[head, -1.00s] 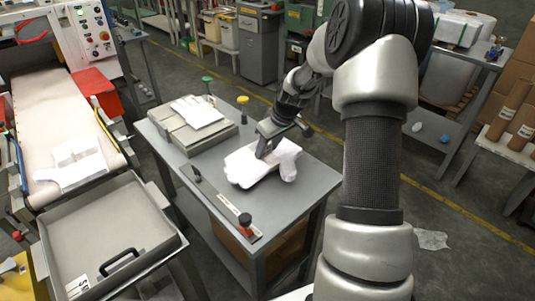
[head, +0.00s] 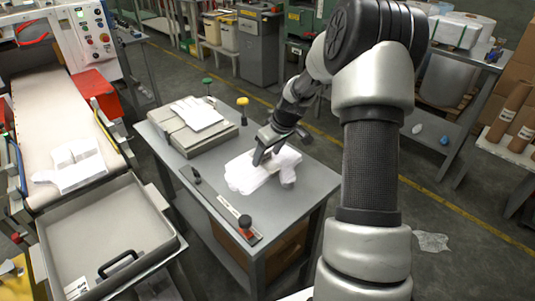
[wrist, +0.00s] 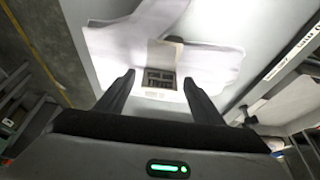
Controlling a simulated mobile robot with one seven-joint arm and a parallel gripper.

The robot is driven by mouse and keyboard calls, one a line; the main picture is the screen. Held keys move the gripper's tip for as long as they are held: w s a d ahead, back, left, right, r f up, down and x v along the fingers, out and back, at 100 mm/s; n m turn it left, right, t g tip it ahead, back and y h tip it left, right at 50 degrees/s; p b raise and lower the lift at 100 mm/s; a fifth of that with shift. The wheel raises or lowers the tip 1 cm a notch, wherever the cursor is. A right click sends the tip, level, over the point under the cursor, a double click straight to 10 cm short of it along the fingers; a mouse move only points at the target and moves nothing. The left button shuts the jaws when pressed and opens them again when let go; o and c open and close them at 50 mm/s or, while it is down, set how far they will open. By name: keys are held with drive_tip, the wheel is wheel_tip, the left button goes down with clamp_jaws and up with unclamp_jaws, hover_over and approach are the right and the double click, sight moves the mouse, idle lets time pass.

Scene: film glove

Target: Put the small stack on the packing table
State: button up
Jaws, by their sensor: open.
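A small white stack (head: 247,172) of glove-like film pieces lies on the grey packing table (head: 310,186), right of its middle. In the wrist view the stack (wrist: 215,62) spreads out beyond my fingertips, with a printed label (wrist: 160,72) on it. My gripper (head: 261,160) is over the stack in the head view; in the wrist view my gripper (wrist: 158,82) is open, a finger on either side of the label, with nothing between them. I cannot tell whether the fingertips touch the stack.
A grey block with white sheets (head: 197,113) stands at the table's back left. A conveyor (head: 68,125) carrying white pieces (head: 72,165) and a grey tray (head: 100,222) are at left.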

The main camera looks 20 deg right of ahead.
drive_tip(key=p+v, duration=0.1)
drive_tip(key=v, duration=1.1)
drive_tip(key=shift+p, duration=0.4)
idle(1.6)
